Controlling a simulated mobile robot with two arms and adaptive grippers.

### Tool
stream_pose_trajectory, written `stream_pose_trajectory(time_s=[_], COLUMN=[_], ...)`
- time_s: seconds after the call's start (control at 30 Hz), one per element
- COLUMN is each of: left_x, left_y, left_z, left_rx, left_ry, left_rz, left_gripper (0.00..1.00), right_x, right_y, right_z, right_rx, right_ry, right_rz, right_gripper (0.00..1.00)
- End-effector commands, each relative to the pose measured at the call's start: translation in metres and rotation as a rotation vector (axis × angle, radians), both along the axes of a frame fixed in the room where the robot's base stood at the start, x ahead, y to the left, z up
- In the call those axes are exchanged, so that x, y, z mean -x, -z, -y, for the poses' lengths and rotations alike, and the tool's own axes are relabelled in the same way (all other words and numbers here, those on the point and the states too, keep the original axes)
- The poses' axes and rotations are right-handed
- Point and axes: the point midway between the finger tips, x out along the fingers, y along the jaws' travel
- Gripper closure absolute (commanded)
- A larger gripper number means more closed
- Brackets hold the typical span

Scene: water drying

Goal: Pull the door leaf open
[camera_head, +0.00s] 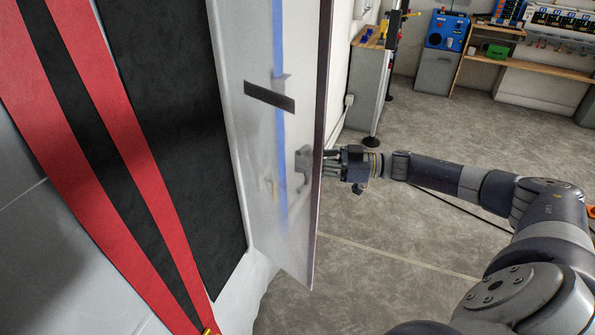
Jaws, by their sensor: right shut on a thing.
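The door leaf (258,190) is a pale panel with a blue vertical stripe and a dark edge, seen at a steep angle at picture centre. It stands swung out from the dark opening at its left. A grey handle (303,165) sits on its face near the outer edge. My right gripper (328,165) reaches in from the right at the leaf's dark edge, level with the handle. It is shut on the door leaf; the fingertips are partly hidden by the edge. My left gripper is not in view.
A red and black striped panel (120,140) lies at the left. A grey cabinet (368,85) stands behind the leaf. A blue machine (446,32) and a wooden workbench (530,65) are at the back right. The grey floor (365,250) right of the leaf is mostly clear.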

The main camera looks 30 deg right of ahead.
Motion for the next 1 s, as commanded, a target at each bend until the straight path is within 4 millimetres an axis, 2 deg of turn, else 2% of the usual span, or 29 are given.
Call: stream_pose_trajectory(time_s=[0.03,0.5,0.6,0.63,1.0], left_x=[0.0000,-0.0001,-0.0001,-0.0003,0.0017], left_y=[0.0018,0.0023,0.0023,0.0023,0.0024], left_z=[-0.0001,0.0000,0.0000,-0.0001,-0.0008], left_rx=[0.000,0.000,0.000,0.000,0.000], left_ry=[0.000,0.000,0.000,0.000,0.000], left_rz=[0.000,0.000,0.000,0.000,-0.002], left_gripper=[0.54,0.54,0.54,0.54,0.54], right_x=[0.0011,-0.0003,-0.0005,-0.0006,-0.0005], right_y=[0.0055,0.0049,0.0048,0.0044,0.0016], right_z=[0.0039,0.0072,0.0072,0.0070,0.0073], right_rx=[0.004,0.007,0.007,0.006,0.003], right_ry=[0.001,0.003,0.003,0.003,0.003], right_rz=[-0.012,-0.013,-0.012,-0.011,-0.005], right_gripper=[1.00,1.00,0.74,0.69,0.69])
